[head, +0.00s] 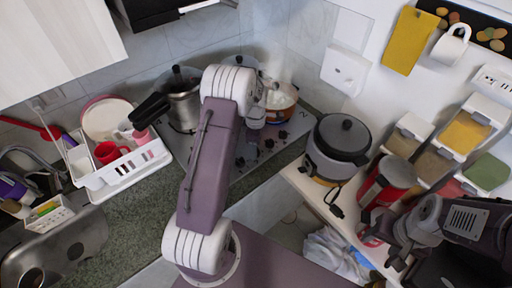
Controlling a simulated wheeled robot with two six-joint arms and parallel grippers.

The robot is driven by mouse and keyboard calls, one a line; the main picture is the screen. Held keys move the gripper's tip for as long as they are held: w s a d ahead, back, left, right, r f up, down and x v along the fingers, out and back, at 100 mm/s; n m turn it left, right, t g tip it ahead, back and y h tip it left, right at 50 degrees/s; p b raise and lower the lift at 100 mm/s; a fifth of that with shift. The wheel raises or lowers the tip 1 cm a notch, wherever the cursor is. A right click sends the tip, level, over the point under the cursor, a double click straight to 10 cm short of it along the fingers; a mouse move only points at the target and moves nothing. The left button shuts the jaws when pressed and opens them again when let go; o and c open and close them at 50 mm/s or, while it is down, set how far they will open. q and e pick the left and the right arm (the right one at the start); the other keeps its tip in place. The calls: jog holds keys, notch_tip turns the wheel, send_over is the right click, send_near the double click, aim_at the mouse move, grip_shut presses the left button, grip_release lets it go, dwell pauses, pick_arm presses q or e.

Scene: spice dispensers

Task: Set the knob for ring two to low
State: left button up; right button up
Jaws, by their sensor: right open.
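The stove (218,170) is a grey hob in the corner with a row of small dark knobs along its front edge, one (283,134) at the right and another (268,143) beside it. Their settings and labels are too small to read, so I cannot tell which belongs to ring two. My left arm crosses the middle of the head view, and its gripper (254,128) hangs over the stove close to the knobs. Its fingers are small and unclear, and its wrist hides part of the hob. My right gripper (397,250) is open at the lower right, away from the stove.
A steaming orange pot (284,101) and a metal pressure cooker (184,103) stand on the stove. A rice cooker (339,140) stands right of it. A white dish rack (112,172) is left. Spice dispensers (464,132) line the right wall.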

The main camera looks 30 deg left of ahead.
pick_arm(q)
jog(key=shift+f, duration=0.9)
grip_shut()
